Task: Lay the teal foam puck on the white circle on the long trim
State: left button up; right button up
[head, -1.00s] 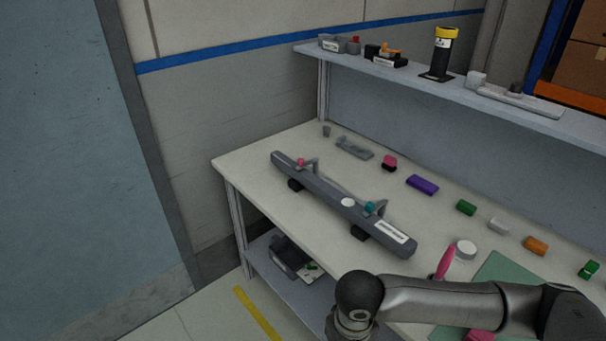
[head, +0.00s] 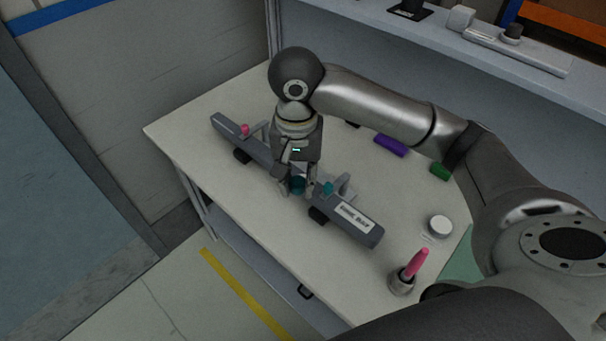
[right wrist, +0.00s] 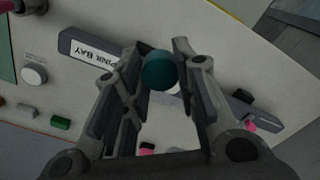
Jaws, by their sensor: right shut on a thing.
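The long trim (head: 352,229) is a dark grey bar lying diagonally across the white table, with a "PINK BAY" label near its right end. My right gripper (head: 298,188) points down over the middle of the trim, shut on the teal foam puck (head: 297,185). In the right wrist view the teal puck (right wrist: 160,70) sits between the fingertips (right wrist: 160,52). A sliver of the white circle (right wrist: 174,88) shows beside the puck there; the puck and fingers hide the rest. I cannot tell whether the puck touches the trim. My left gripper is not in view.
The trim carries a pink piece (head: 245,130) and a teal piece (head: 328,188) beside grey brackets. A white round part (head: 439,225), a pink-handled tool in a cup (head: 402,284), and purple (head: 390,146) and green (head: 441,172) blocks stand on the table (head: 225,180). The front-left table area is clear.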

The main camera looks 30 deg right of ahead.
aim_at(303, 172)
jog(key=w+d+f, duration=0.2)
jog(key=w, duration=0.1)
jog(key=w+d+f+p, duration=0.1)
jog(key=w+f, duration=0.2)
jog(key=w+d+f, duration=0.2)
jog(key=shift+w+d+f, duration=0.2)
jog(key=shift+w+d, duration=0.15)
jog(key=shift+w, duration=0.05)
jog(key=shift+w+d+f+p, duration=0.25)
jog(key=shift+w+f+p, duration=0.1)
jog(key=shift+f, duration=0.2)
notch_tip(303, 172, down, 3)
jog(key=shift+w+d+r+p, duration=0.1)
jog(key=shift+w+d+p, duration=0.05)
jog(key=shift+p, duration=0.45)
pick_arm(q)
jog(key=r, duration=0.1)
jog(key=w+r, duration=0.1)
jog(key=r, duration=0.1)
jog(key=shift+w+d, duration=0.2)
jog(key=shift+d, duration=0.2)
pick_arm(e)
jog(key=shift+f, duration=0.35)
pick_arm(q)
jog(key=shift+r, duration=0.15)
pick_arm(e)
jog(key=shift+f, duration=0.15)
jog(key=o, duration=1)
jog(key=shift+c, duration=0.2)
